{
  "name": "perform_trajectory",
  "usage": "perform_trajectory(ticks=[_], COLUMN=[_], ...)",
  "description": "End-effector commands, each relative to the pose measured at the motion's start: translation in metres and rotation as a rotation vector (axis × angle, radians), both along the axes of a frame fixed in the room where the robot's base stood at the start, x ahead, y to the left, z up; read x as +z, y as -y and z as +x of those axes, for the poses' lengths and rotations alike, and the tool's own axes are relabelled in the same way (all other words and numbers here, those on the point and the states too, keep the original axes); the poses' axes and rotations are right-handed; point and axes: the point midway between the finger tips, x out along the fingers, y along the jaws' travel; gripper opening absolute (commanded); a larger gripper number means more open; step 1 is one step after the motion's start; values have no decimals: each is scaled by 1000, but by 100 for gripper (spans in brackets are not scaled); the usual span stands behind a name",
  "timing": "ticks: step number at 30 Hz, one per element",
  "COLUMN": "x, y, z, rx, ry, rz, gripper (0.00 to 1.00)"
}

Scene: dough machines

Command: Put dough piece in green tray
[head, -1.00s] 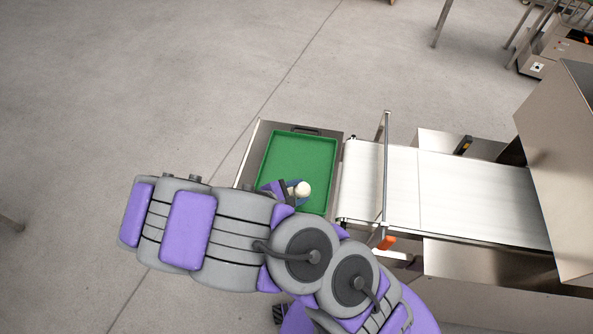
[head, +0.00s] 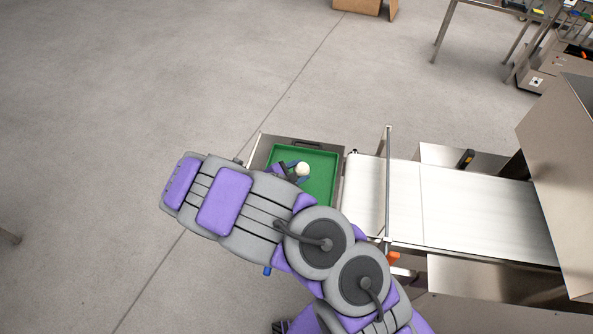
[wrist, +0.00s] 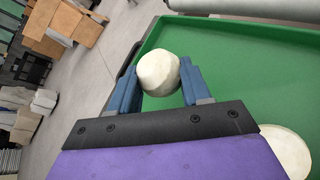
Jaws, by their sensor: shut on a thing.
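The green tray (head: 323,178) lies left of the conveyor in the head view, and part of it shows in the wrist view (wrist: 230,50). My gripper (wrist: 160,83) has its blue fingers closed on a round, whitish dough piece (wrist: 159,72). In the head view the gripper (head: 299,174) and the held dough (head: 302,169) appear over the tray's far half. The height of the dough above the tray floor is hard to tell. A second pale dough piece (wrist: 286,151) lies in the tray at the lower right of the wrist view, partly hidden by my gripper; my arm hides the tray's near part in the head view.
A white conveyor belt (head: 410,195) runs right from beside the tray into a steel machine (head: 560,180). A metal guard frame (head: 388,180) stands across the belt. Open grey floor (head: 150,90) lies to the left and beyond.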

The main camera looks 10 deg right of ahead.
Motion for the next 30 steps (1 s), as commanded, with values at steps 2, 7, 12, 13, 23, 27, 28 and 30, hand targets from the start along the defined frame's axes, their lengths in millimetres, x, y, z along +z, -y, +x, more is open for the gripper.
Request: perform_trajectory(ticks=[2, 7, 12, 13, 23, 27, 28, 30], x=[-2, -4, -9, -14, -38, -38, -39, -42], y=[2, 3, 4, 4, 5, 5, 5, 5], z=[15, 29, 38, 37, 37, 37, 37, 37], rx=[-4, 0, 0, 1, 0, 0, 0, 0], ry=[5, -1, 0, -2, 2, 2, 2, 2], rz=[4, 1, 0, -1, 0, 0, 0, -1], gripper=[11, 11, 11, 11, 11, 11, 11, 11])
